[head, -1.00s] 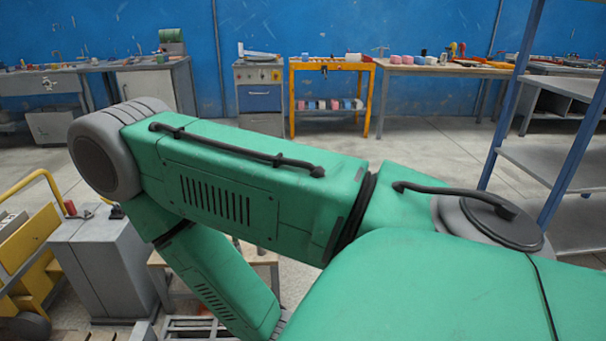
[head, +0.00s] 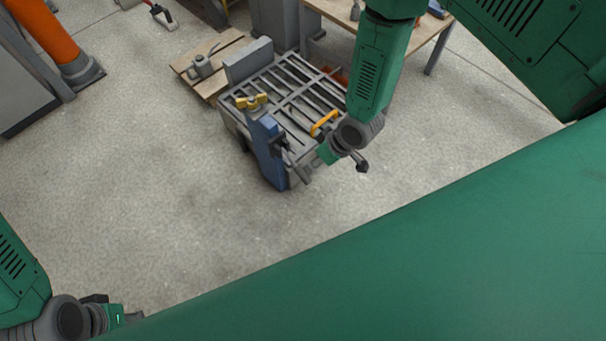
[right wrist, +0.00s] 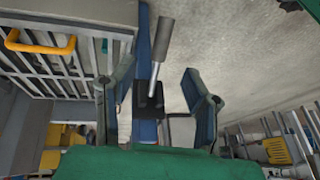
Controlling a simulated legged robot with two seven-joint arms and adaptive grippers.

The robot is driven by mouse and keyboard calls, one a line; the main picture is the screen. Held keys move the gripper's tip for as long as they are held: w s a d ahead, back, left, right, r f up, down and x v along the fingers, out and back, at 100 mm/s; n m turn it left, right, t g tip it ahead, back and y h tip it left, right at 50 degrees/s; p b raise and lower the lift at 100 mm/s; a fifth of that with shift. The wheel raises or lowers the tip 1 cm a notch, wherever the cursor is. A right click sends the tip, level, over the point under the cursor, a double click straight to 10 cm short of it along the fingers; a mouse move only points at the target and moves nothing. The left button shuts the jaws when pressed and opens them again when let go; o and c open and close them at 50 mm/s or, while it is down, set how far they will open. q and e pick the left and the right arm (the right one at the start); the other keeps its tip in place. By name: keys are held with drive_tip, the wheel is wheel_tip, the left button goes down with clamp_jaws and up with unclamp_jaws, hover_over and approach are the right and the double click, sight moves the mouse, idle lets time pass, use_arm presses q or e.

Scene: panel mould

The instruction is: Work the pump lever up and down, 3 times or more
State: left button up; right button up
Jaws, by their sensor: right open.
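The blue pump (head: 268,155) stands upright at the near corner of the slatted grey mould, with yellow knobs on top. In the right wrist view its lever (right wrist: 163,42) has a grey cylindrical handle and a thin rod running to a dark block on the blue body. My right gripper (right wrist: 160,105) is open, with one finger on each side of the lever's lower part; I see no grip on it. In the head view the right gripper (head: 312,165) is small, beside the pump. My left gripper (head: 125,318) is far off at the lower left; its jaws are unclear.
The slatted mould (head: 285,80) carries a yellow handle (head: 324,123) near my right wrist. A wooden pallet (head: 215,65) lies behind it and a wooden table (head: 430,28) stands at the back right. The floor left of the pump is clear.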

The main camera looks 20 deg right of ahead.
sight(304, 173)
drive_tip(key=b+x, duration=0.4)
drive_tip(key=x, duration=0.5)
drive_tip(key=shift+s+f, duration=0.15)
drive_tip(key=shift+f, duration=0.45)
drive_tip(key=shift+a+r, duration=0.1)
drive_tip(key=shift+a, duration=0.2)
clamp_jaws()
